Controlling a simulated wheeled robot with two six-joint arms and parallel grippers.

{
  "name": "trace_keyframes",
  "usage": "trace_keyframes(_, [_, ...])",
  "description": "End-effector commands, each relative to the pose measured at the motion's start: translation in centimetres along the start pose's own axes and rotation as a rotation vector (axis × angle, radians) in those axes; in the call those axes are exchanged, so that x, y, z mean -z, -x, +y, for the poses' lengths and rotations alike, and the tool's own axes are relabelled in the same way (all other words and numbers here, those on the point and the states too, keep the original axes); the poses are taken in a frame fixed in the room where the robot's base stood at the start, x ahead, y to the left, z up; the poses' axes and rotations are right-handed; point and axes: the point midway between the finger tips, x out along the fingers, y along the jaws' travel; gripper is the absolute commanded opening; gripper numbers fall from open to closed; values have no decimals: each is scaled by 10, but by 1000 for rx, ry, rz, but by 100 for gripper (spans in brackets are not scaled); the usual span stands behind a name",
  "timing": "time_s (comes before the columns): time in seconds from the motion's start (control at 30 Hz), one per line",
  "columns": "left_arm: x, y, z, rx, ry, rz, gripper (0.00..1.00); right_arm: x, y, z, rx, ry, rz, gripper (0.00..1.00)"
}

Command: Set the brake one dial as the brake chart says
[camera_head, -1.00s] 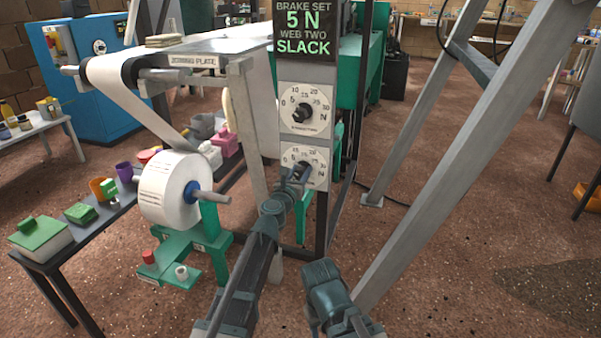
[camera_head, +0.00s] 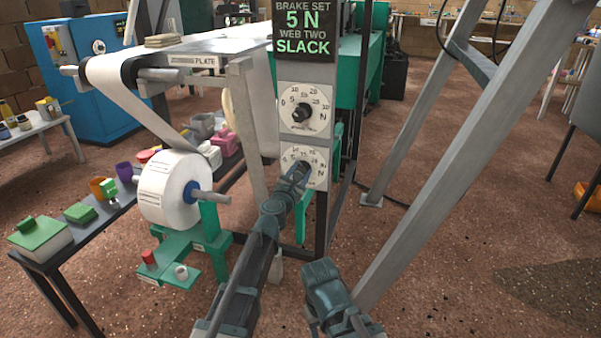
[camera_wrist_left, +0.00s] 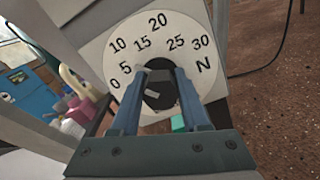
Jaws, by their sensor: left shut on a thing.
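My left gripper (camera_head: 298,174) is at the lower round white dial (camera_head: 318,158) on the grey post. In the left wrist view, its two fingers (camera_wrist_left: 160,88) are shut on the black knob (camera_wrist_left: 161,97) at the centre of this dial (camera_wrist_left: 122,66). The scale runs 0, 5, 10, 15, 20, 25, 30, with an N. The fingers partly hide the knob, so I cannot tell its setting. The upper dial (camera_head: 320,97) has a like black knob (camera_head: 301,112). The chart (camera_head: 303,32) above reads "BRAKE SET 5 N WEB TWO SLACK".
A white paper roll (camera_head: 166,188) on a blue shaft stands left of my arm, over a green bracket (camera_head: 182,245). A dark bench (camera_head: 85,238) with small boxes is at left. A grey slanted frame leg (camera_head: 440,190) rises on the right.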

Motion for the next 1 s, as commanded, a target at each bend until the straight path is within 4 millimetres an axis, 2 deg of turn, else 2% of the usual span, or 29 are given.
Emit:
trace_keyframes(0.4, [0, 0, -1, 0, -200, 0, 0, 0, 0, 0, 0, 0, 0, 50])
trace_keyframes(1.0, [0, 0, -1, 0, -234, 0, 0, 0, -1, 0, 0, 0, 0, 50])
